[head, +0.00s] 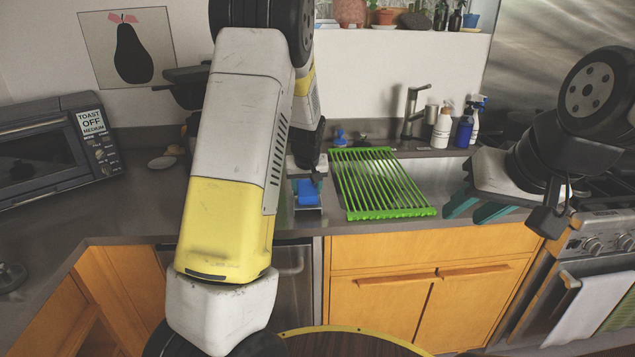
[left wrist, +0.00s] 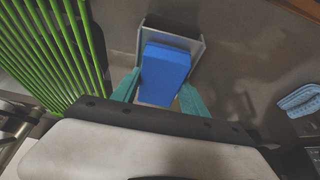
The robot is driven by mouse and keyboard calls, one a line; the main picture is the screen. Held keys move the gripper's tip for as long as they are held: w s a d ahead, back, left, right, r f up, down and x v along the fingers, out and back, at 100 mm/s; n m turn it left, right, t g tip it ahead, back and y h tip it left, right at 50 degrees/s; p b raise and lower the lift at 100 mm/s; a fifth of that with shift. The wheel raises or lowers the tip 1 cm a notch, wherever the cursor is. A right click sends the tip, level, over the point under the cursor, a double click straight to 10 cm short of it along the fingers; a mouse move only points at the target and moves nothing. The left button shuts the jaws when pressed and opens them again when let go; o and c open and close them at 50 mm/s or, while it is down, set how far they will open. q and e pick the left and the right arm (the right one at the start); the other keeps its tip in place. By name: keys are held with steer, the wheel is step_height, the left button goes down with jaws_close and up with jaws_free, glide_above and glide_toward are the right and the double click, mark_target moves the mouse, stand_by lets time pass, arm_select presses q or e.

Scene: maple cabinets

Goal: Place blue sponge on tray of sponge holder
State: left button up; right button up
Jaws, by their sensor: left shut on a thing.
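The blue sponge (head: 308,194) is between the teal fingers of my left gripper (head: 307,186), over the counter left of the green rack. In the left wrist view the sponge (left wrist: 166,73) lies between the fingertips of my left gripper (left wrist: 158,88), which is shut on it. The grey sponge holder (left wrist: 199,46) has a raised rim around the sponge's far end. The sponge overlaps its tray in this view; I cannot tell whether it touches the tray. My right gripper (head: 468,212) is empty, with its teal fingers apart, in front of the counter at the right.
A green drying rack (head: 383,184) lies over the sink, just right of the holder. A faucet (head: 411,112) and several bottles (head: 464,128) stand behind the sink. A toaster oven (head: 55,148) is at the left. A light blue scrubber-like item (left wrist: 299,100) shows at the wrist view's right.

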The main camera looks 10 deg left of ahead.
arm_select(q)
steer(key=o, duration=1.3)
steer(key=shift+s+f, duration=0.5)
steer(key=shift+f, duration=0.35)
steer(key=shift+o, duration=0.2)
steer(key=shift+w+r, duration=0.1)
steer(key=shift+r, duration=0.25)
steer(key=w+v, duration=0.1)
steer(key=v, duration=1)
steer(key=s+d+r+m+h, duration=0.1)
steer(key=s+r, duration=0.2)
steer(key=s, duration=0.6)
steer(key=s+d+r+m+t+h, duration=0.1)
steer(key=s+r, duration=0.3)
steer(key=s, duration=0.6)
steer(key=s+d+r+m+h, duration=0.1)
steer(key=s+r, duration=0.2)
steer(key=s, duration=0.6)
steer(key=shift+s+d+r+m+t, duration=0.2)
steer(key=shift+s+r+m+t, duration=0.1)
steer(key=shift+s+r+m, duration=0.1)
